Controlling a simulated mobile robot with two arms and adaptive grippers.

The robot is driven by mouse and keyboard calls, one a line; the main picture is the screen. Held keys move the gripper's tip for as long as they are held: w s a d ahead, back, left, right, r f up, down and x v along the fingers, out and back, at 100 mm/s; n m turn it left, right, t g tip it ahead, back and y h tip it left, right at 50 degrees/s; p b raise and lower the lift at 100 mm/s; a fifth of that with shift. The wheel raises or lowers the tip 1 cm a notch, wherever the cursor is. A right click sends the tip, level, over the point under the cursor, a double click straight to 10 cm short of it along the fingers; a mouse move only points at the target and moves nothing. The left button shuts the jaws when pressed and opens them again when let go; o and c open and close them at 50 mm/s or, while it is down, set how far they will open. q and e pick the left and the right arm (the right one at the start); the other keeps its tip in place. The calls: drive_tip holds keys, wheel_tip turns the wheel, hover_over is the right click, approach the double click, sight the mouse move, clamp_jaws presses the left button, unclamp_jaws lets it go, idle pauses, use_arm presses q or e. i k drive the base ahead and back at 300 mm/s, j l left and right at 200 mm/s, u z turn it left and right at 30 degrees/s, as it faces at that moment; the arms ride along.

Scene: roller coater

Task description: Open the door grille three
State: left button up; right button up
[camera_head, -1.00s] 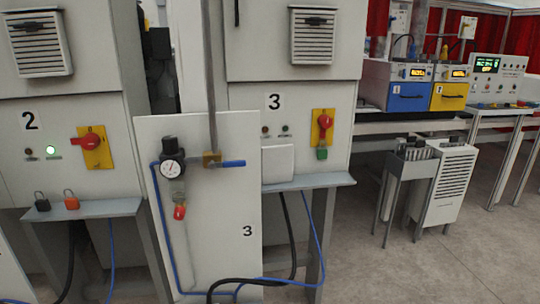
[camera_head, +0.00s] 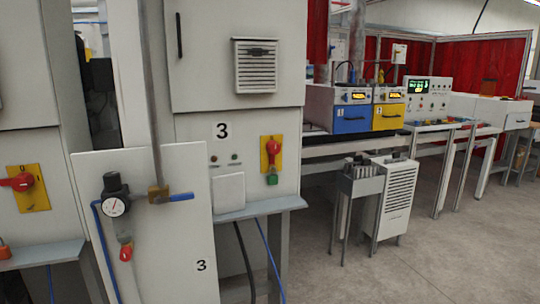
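Cabinet three (camera_head: 240,150) stands left of centre and carries a black "3" label. A grey louvred grille (camera_head: 256,66) with a dark handle at its top sits on its upper part and looks shut. A tall upper door panel (camera_head: 208,60) with a dark vertical handle (camera_head: 179,35) is at its left side. Below, a red rotary switch (camera_head: 272,152) on a yellow plate has a green padlock (camera_head: 271,180) under it. Neither of my grippers is in view.
A white panel (camera_head: 180,240) marked 3 with a gauge (camera_head: 115,206) and blue valve handle stands in front at left. Grey shelves (camera_head: 262,207) jut from the cabinets. A white louvred unit (camera_head: 398,200) stands right.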

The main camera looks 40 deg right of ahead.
sight(255, 63)
drive_tip(key=i+l, duration=0.1)
drive_tip(key=l, duration=0.9)
drive_tip(key=l+u, duration=0.1)
drive_tip(key=l, duration=0.85)
drive_tip(key=i, duration=0.05)
